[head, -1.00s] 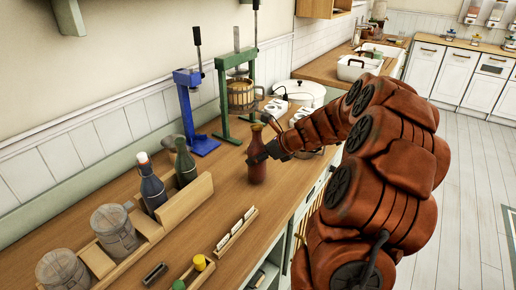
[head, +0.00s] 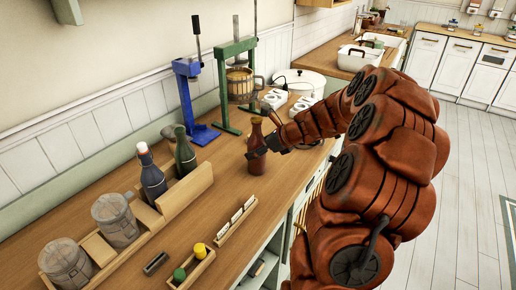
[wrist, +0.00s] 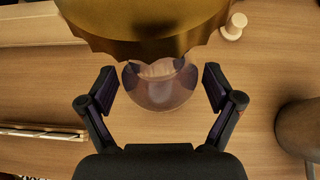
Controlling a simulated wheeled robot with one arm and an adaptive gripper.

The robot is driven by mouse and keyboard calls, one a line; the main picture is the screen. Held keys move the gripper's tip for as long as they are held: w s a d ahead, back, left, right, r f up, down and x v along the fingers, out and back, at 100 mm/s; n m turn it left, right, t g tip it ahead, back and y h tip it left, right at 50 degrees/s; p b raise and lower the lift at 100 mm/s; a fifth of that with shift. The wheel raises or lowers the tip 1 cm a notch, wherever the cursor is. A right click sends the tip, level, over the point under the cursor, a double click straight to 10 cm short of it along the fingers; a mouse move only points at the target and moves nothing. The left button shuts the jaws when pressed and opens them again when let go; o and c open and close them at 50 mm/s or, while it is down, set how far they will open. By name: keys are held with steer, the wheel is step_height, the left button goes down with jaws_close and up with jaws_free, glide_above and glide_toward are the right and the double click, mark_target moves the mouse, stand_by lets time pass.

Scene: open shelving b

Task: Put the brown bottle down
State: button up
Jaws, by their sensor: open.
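The brown bottle (head: 257,150) stands upright on the wooden counter (head: 215,178) in the head view. In the wrist view its gold crimped cap (wrist: 150,25) fills the top, with the translucent bottle body (wrist: 158,88) below it. My gripper (head: 262,147) is at the bottle's side, around its body. In the wrist view my gripper (wrist: 160,88) has its two fingers spread to either side of the bottle, with a gap on each side. Whether the bottle's base rests fully on the counter is hard to see, but it looks in contact.
A wooden rack (head: 188,195) with two dark bottles and two grey jugs stands at the left. A blue press (head: 188,100) and a green press (head: 226,90) stand behind. Small trays (head: 236,221) lie at the front edge. Counter left of the bottle is clear.

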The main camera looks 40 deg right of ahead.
steer(key=b+v, duration=0.2)
steer(key=v, duration=1)
steer(key=s+a+f+n+g+y, duration=0.1)
steer(key=s+a+f+n+g, duration=0.15)
steer(key=a+n, duration=0.7)
steer(key=s+a+f+n+g, duration=0.1)
steer(key=s+a+n+g, duration=0.35)
steer(key=a, duration=0.95)
steer(key=s+a+f+n+g+h, duration=0.2)
steer(key=s+a+n, duration=0.1)
steer(key=s+n, duration=0.5)
steer(key=s+a+f+n+g+h, duration=0.2)
steer(key=s+a+n, duration=0.1)
steer(key=s+n, duration=0.6)
steer(key=shift+s+f+n+h, duration=0.2)
steer(key=shift+s+n+h, duration=0.15)
steer(key=shift+s, duration=0.8)
steer(key=shift+a, duration=0.15)
steer(key=shift+c, duration=0.2)
